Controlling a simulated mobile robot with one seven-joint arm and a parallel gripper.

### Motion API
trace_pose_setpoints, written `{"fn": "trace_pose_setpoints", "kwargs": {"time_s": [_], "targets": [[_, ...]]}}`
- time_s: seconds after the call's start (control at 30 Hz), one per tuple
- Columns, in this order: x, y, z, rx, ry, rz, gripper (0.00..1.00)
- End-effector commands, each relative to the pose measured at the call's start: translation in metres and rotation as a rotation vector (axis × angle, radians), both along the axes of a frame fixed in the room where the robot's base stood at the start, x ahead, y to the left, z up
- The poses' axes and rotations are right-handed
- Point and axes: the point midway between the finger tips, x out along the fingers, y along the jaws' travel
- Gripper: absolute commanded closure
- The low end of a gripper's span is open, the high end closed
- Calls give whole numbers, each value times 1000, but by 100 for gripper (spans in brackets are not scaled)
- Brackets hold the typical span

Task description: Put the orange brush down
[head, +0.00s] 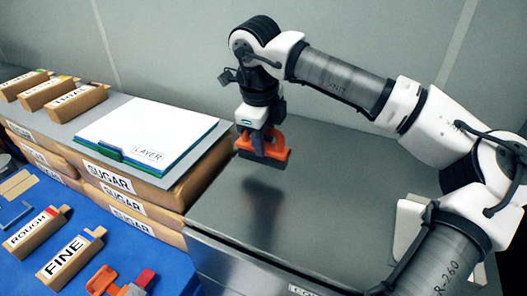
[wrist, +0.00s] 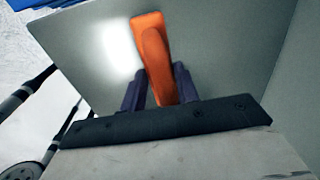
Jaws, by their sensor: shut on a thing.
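The orange brush (head: 273,152) is in my gripper (head: 262,137) above the grey metal worktop (head: 310,200). In the wrist view, my gripper's dark fingers (wrist: 160,88) are shut on either side of the orange handle (wrist: 152,50). The brush's dark, wide head (wrist: 165,122) lies across the lower part of that view. In the head view, the brush seems to hang just above the worktop near its back left; I cannot tell whether it touches.
Sugar sacks (head: 110,180) stand left of the worktop, bearing a white board marked LAYER (head: 145,130) and several wooden blocks (head: 47,93). A blue surface (head: 90,240) at the lower left holds blocks marked ROUGH (head: 35,232) and FINE (head: 70,257). The worktop's middle is clear.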

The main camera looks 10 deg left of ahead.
Motion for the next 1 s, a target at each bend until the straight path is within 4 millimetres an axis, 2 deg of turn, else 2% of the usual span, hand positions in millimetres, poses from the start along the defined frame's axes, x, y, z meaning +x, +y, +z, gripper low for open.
{"fn": "trace_pose_setpoints", "kwargs": {"time_s": [0.3,0.67,0.7,0.83,1.0], "targets": [[0,0,-39,1,1,1,98],[0,0,-45,0,-1,1,98],[0,0,-43,0,0,1,65],[0,0,-43,0,0,1,48],[0,0,-43,0,0,1,47]]}}
